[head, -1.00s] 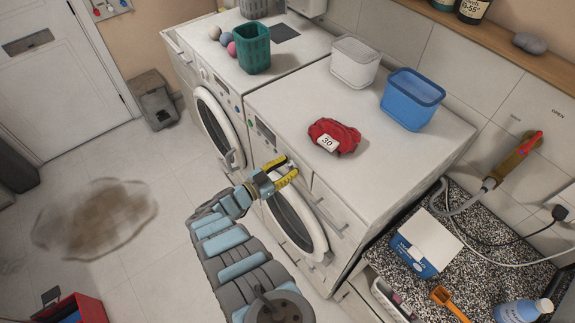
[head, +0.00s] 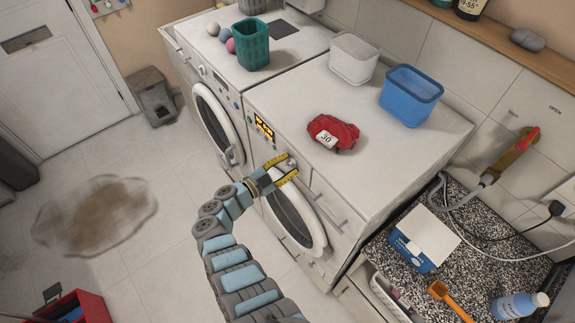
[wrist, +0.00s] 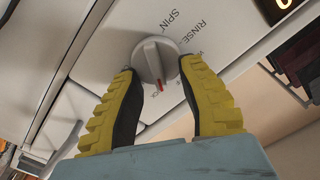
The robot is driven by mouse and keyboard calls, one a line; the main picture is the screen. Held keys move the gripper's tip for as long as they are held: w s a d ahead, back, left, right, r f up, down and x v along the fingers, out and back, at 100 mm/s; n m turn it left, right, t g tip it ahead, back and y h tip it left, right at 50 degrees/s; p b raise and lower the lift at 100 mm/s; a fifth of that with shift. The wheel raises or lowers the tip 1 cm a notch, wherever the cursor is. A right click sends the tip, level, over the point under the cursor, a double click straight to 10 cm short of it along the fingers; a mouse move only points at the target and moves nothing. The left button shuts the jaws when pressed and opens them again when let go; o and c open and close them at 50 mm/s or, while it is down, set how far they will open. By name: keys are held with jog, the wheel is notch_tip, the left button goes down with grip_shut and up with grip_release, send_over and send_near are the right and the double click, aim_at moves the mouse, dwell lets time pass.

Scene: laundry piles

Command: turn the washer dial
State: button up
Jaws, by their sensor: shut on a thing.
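The washer (head: 290,100) is the nearer white machine, with its round door (head: 298,220) below the control panel. Its dial is a round grey knob with a raised grip bar and a red mark; it shows in the wrist view (wrist: 154,58). The words SPIN and RINSE are printed around it, and the red mark points to the lower side in that view. My gripper (head: 286,170) has yellow ridged fingers and is at the panel. The fingers sit on either side of the dial (wrist: 160,66), shut on it. The panel display (head: 264,127) glows orange.
On the washer top lie a red cloth (head: 336,133) tagged 30, a clear bin (head: 354,58) and a blue bin (head: 411,97). A second machine (head: 205,60) stands to the left with a green basket (head: 253,45). A speckled counter (head: 465,255) is at right.

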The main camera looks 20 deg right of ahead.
jog(key=shift+s+f+m+b, duration=0.15)
jog(key=shift+f+m+b, duration=0.25)
jog(key=shift+m, duration=0.3)
jog(key=o, duration=1.3)
jog(key=shift+d+r, duration=0.2)
jog(key=shift+a, duration=0.1)
jog(key=shift+a+r, duration=0.1)
jog(key=v, duration=1.1)
jog(key=shift+a, duration=0.4)
